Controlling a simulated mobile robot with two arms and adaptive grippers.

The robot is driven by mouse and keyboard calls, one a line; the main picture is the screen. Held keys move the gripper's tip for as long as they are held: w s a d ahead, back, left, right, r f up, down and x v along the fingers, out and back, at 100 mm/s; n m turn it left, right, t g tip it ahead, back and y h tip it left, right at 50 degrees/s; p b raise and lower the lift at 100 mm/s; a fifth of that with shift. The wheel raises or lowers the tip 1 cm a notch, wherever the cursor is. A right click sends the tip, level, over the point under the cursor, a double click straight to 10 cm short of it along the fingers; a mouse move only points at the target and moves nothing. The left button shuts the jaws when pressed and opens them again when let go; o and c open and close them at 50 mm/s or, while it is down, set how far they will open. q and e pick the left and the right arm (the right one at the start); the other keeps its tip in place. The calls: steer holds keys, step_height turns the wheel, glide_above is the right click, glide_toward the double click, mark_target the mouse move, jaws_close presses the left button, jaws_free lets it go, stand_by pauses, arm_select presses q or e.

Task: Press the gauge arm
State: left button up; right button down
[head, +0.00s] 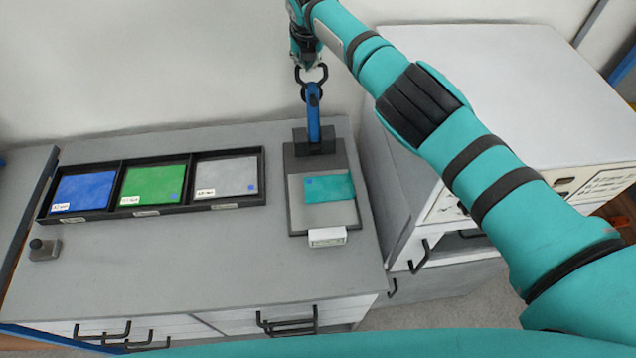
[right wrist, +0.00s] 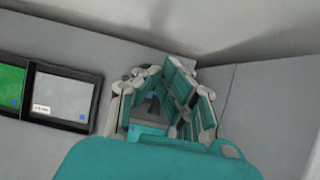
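The gauge stands at the back right of the grey bench in the head view. Its blue gauge arm (head: 313,122) stands upright from a dark block at the back of the gauge base (head: 293,213). A teal plate (head: 330,188) lies on the base. My right gripper (head: 311,72) is above the gauge arm's top end, its dark fingers spread and curved around or just over it; I cannot tell whether they touch. The right wrist view shows the fingers (right wrist: 166,128) apart, with part of the gauge and teal plate between them. My left gripper is not in view.
A black tray (head: 118,193) with blue, green and grey plates in separate compartments lies left of the gauge. A small dark knob (head: 42,249) sits at the bench's left. A white cabinet (head: 480,70) stands close on the right. The bench front is clear.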

steer(key=shift+w+d+r, duration=0.15)
steer(key=shift+r, duration=0.1)
steer(key=shift+r, duration=0.65)
steer(key=s+v, duration=0.1)
steer(key=v, duration=0.9)
steer(key=shift+s, duration=0.2)
steer(key=shift+f, duration=0.1)
